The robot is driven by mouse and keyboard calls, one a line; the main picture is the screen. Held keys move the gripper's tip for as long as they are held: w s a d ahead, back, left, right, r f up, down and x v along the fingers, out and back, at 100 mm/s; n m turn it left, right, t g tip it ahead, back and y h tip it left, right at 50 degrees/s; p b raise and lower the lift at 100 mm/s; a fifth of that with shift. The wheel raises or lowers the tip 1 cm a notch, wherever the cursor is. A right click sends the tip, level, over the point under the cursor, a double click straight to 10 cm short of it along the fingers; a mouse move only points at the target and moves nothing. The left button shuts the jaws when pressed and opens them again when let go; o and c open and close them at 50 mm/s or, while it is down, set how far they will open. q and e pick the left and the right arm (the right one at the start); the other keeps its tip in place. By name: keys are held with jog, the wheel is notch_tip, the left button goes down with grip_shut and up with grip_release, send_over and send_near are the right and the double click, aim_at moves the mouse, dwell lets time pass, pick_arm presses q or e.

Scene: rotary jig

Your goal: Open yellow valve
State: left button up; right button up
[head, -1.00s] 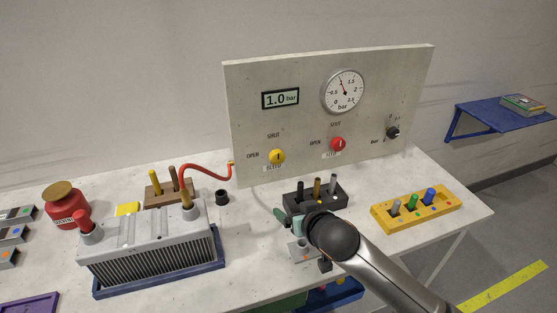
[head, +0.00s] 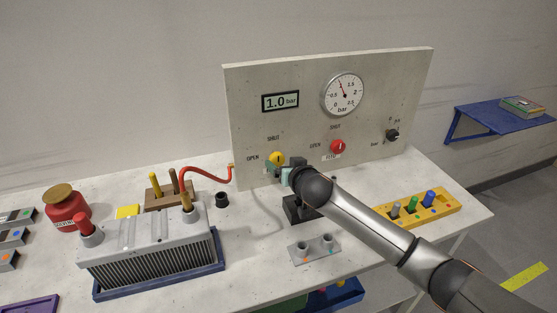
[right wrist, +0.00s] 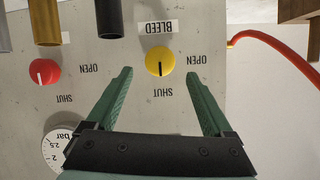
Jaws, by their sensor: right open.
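The yellow valve (head: 277,158) is a round knob on the lower left of the upright grey panel (head: 250,110). In the right wrist view, upside down, the yellow valve (right wrist: 160,60) has its dark mark toward the word SHUT; OPEN is to one side and BLEED is printed below the knob. My right gripper (head: 277,169) is in front of the panel at the valve. In the wrist view its green fingers (right wrist: 158,76) are open, one on each side of the knob, with gaps visible; it is not gripped. My left gripper is not in view.
A red knob (head: 337,146) sits to the right on the panel, below the gauge (head: 343,93); the display (head: 280,101) reads 1.0 bar. A red hose (head: 210,176) joins the panel's left edge. My arm partly covers a black peg block (head: 297,211).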

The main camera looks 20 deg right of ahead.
aim_at(278, 160)
jog(key=shift+x, duration=2.6)
jog(key=shift+c, duration=0.2)
jog(key=c, duration=1.3)
